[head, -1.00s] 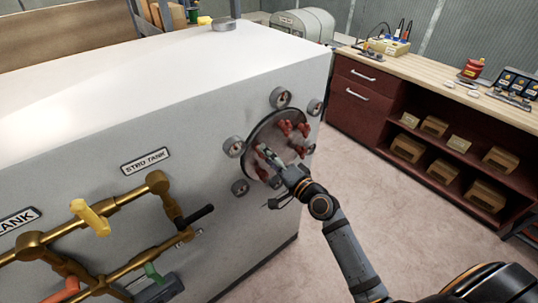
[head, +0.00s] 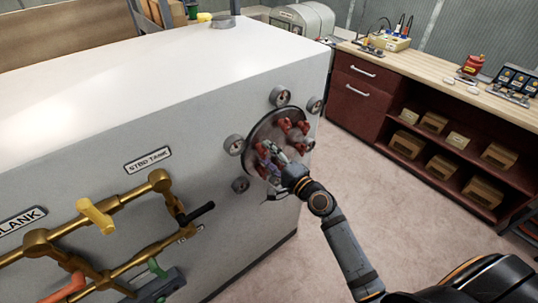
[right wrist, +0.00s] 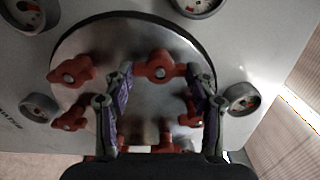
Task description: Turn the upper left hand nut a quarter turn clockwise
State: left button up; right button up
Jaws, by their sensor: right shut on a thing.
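A round metal plate (head: 277,128) with several red wing nuts is set in the grey tank's side. In the head view my right gripper (head: 266,153) is at the plate's left part, over the upper left nut (head: 261,148), which it partly covers. In the right wrist view the two fingers of the gripper (right wrist: 160,80) stand on either side of a red wing nut (right wrist: 160,66), shut on its wings. Other red nuts (right wrist: 72,70) sit around the plate's edge, clear of the fingertips. My left gripper is not in view.
Round gauges ring the plate, one close to its left (head: 234,145). Brass pipes with a yellow handle (head: 95,217) are on the tank's left. A workbench (head: 440,80) with shelves stands at the right, with open floor between.

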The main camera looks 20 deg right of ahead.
jog(key=o, duration=1.2)
jog(key=shift+c, duration=0.2)
jog(key=shift+s, duration=0.1)
jog(key=v, duration=0.7)
jog(key=shift+s, duration=0.15)
